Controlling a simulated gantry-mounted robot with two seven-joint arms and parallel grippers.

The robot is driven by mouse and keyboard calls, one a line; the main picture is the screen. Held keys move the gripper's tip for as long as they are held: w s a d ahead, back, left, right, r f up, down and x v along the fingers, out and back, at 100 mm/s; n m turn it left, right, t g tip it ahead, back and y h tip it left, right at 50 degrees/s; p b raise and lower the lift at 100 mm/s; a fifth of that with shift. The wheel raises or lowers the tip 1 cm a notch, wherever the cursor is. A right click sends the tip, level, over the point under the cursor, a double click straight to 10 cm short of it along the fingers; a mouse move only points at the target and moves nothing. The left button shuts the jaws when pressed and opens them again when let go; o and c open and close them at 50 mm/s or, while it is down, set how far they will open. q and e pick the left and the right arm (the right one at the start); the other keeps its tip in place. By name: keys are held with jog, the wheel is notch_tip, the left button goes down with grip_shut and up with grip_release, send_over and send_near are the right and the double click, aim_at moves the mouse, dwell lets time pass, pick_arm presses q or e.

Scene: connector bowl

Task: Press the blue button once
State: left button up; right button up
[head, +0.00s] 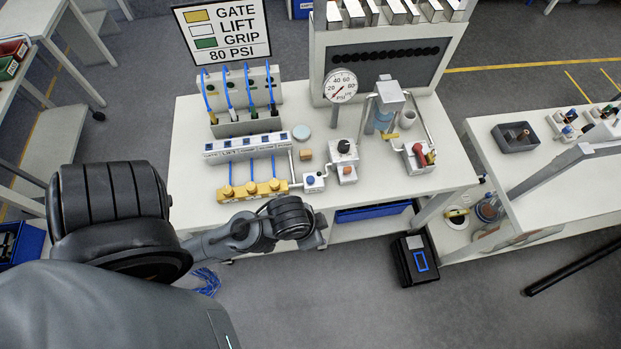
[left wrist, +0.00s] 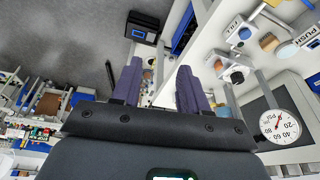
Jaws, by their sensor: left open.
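The blue button (head: 310,180) sits on top of a small white box near the front edge of the workbench, just right of the yellow blocks. In the left wrist view the blue button (left wrist: 245,33) shows at the upper right. My left gripper (left wrist: 160,85) is open and empty, with two dark purple fingers apart. In the head view my left wrist is at the bench's front edge, below and left of the button. The fingertips are hidden there. The gripper is apart from the button. My right gripper is not in view.
A white box with a black knob (head: 343,147) stands right of the button, and a wooden block (head: 305,154) behind it. Yellow blocks (head: 252,190) with blue hoses lie left. A pressure gauge (head: 340,86) stands further back. The floor before the bench is mostly clear.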

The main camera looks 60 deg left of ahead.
pick_arm(q)
jog(key=shift+a, duration=0.1)
grip_shut()
dwell(0.5)
dwell(0.8)
